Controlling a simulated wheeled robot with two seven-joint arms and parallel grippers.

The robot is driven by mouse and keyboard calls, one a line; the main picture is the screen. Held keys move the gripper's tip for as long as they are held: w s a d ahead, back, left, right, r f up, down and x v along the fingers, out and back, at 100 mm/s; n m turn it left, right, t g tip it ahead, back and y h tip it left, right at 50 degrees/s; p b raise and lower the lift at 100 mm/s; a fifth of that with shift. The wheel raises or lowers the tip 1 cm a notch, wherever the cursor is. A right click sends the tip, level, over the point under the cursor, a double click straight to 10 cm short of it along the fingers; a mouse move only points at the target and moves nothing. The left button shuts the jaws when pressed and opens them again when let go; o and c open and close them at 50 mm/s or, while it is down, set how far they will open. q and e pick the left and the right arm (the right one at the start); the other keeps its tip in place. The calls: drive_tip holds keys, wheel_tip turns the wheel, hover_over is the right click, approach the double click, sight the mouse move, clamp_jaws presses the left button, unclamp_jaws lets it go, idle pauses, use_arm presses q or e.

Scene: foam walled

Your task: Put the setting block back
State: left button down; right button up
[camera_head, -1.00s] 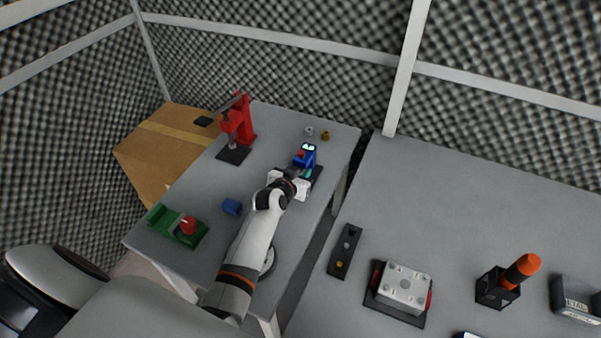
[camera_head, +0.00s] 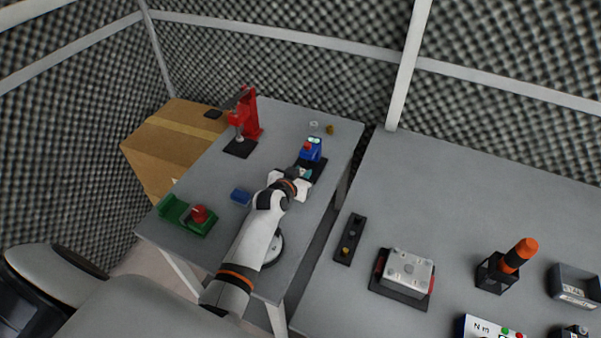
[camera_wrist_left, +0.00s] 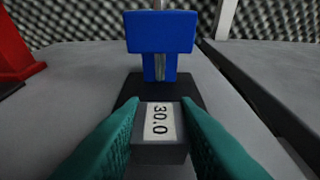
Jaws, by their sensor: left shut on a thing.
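The setting block (camera_wrist_left: 160,131) is a grey block with a white label reading "30.0". My left gripper (camera_wrist_left: 160,112) is shut on it, with a teal finger on each side. The block is in front of a blue gauge (camera_wrist_left: 160,34) on a dark base (camera_wrist_left: 128,91); I cannot tell whether it touches the base. In the head view the blue gauge (camera_head: 311,149), with a lit display, stands near the right edge of the left table, and my left gripper (camera_head: 304,174) is just on its near side. The fingers mostly hide the block there. My right gripper is not in view.
The left table (camera_head: 205,172) also holds a red press (camera_head: 249,113), a green fixture (camera_head: 174,209) with a red knob, a blue block (camera_head: 241,197) and two small parts behind the gauge. A gap separates it from the right table (camera_head: 480,190), which carries several devices.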

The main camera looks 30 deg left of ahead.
use_arm(q)
drive_tip(key=shift+w, duration=0.15)
drive_tip(key=c, duration=1.1)
unclamp_jaws()
drive_tip(key=shift+o, duration=0.2)
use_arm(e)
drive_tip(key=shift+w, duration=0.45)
use_arm(q)
drive_tip(key=v, duration=1.2)
drive_tip(key=shift+b, duration=0.3)
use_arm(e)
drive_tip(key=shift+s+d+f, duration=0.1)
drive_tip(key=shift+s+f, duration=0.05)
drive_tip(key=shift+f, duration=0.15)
